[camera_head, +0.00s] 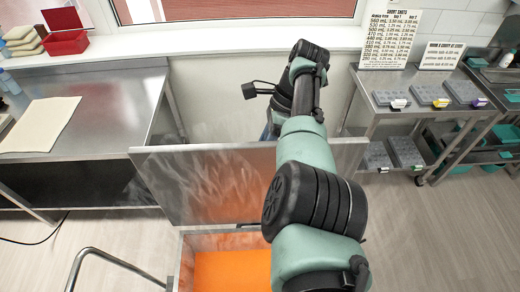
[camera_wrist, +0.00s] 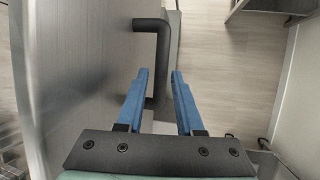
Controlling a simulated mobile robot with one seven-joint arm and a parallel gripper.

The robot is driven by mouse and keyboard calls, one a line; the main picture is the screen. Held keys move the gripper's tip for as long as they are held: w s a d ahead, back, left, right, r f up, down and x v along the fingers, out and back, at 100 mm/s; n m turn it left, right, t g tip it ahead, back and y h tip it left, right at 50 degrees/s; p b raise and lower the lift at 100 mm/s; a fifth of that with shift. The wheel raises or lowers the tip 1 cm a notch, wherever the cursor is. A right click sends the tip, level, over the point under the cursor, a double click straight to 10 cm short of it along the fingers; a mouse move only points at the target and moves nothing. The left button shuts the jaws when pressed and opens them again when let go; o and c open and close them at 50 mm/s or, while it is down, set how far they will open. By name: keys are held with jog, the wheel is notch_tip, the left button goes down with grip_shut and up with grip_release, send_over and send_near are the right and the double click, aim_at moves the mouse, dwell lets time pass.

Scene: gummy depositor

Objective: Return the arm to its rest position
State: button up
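My gripper (camera_wrist: 159,73) shows in the wrist view with its two blue fingers apart. A black bar handle (camera_wrist: 160,60) on a metal panel (camera_wrist: 80,60) lies between the fingers in the picture, with a gap visible on each side. I cannot tell how deep the handle sits between them. In the head view my arm reaches over the raised metal lid (camera_head: 205,185) of the depositor. The lid stands up above an open hopper with orange contents (camera_head: 232,270). My gripper is mostly hidden behind the lid and arm there.
A steel cart (camera_head: 400,85) with grey moulds and two signs stands at right. A curved metal rail (camera_head: 105,258) is at front left.

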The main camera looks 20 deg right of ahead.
dwell(0.4)
jog(key=w+d+r+n+t+h+b, duration=0.4)
jog(key=w+r+n+t+h+b, duration=0.25)
jog(key=w+r+t, duration=0.4)
jog(key=a+r+n+t+h+b, duration=0.25)
jog(key=a+r+n+t, duration=0.45)
jog(key=r, duration=0.6)
jog(key=s+a+r+n+t+y+b, duration=0.1)
jog(key=s+a+r+n+t, duration=0.1)
jog(key=s, duration=0.6)
jog(key=s+a+r+n+t+y+b, duration=0.1)
jog(key=s+a+r+n+t+b, duration=0.1)
jog(key=s+a+r+t, duration=0.3)
jog(key=s+a+r+n+t+y+b, duration=0.1)
jog(key=s+a+r+n+t, duration=0.3)
jog(key=s+r, duration=0.4)
jog(key=s+a, duration=0.1)
jog(key=s, duration=0.2)
jog(key=shift+a+r+y+b, duration=0.2)
jog(key=shift+y+b, duration=0.1)
jog(key=shift+y, duration=0.1)
